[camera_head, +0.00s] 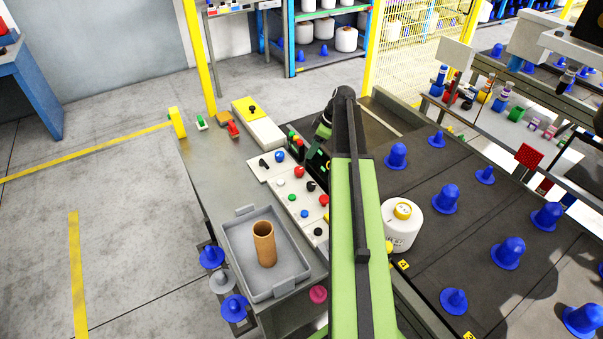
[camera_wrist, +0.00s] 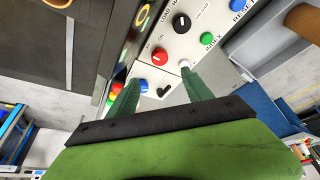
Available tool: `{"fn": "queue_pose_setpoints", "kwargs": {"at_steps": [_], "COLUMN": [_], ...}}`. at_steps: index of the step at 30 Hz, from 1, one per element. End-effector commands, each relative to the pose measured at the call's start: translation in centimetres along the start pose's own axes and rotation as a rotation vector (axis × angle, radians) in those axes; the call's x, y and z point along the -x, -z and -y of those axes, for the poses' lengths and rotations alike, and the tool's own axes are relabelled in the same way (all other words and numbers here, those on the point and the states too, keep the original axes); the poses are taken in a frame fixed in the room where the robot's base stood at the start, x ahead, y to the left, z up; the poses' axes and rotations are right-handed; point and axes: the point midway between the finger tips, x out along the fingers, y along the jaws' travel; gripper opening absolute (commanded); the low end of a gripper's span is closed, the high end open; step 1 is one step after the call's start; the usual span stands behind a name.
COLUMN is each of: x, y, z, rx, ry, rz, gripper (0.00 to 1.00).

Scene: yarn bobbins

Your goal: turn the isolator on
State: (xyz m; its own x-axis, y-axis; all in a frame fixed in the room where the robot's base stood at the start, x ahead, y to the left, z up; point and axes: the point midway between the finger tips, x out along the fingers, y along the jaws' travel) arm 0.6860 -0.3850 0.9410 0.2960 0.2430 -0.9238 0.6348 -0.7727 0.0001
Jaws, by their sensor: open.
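A yellow plate with a black knob (camera_head: 252,108) sits on a white box at the back of the grey bench. I cannot read a label on it. A white control panel (camera_head: 287,184) in front of it carries several buttons and knobs. A small black lever (camera_head: 263,162) at its far end also shows in the wrist view (camera_wrist: 164,91), beside a blue button (camera_wrist: 144,85). I cannot tell for certain which of these is the isolator. My gripper (camera_wrist: 160,88) is open and empty above the panel, the black lever appearing between its fingers. The arm hides the fingers in the head view.
A grey tray (camera_head: 236,240) with a brown tube stands at the bench's front. A black selector knob (camera_wrist: 181,22) and red button (camera_wrist: 159,56) lie close to my fingers. Blue bobbin holders and a white yarn bobbin (camera_head: 402,226) stand to the right.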

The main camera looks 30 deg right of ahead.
Motion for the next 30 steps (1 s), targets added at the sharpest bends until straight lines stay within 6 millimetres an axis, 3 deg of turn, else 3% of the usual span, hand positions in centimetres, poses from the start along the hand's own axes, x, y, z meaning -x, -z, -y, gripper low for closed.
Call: {"fn": "queue_pose_setpoints", "kwargs": {"at_steps": [1,15,19,27,30], "x": [-2.1,-12.1,-13.2,-13.1,-13.1], "y": [-0.4,-0.4,-0.2,0.0,0.0], "z": [0.0,-0.1,-0.1,0.0,0.0], "rx": [0.001,0.000,-0.001,-0.001,-0.001], "ry": [0.000,-0.001,-0.001,-0.001,-0.001], "rz": [0.000,0.000,0.000,0.000,0.000], "gripper": [0.59,0.59,0.59,0.59,0.47]}}
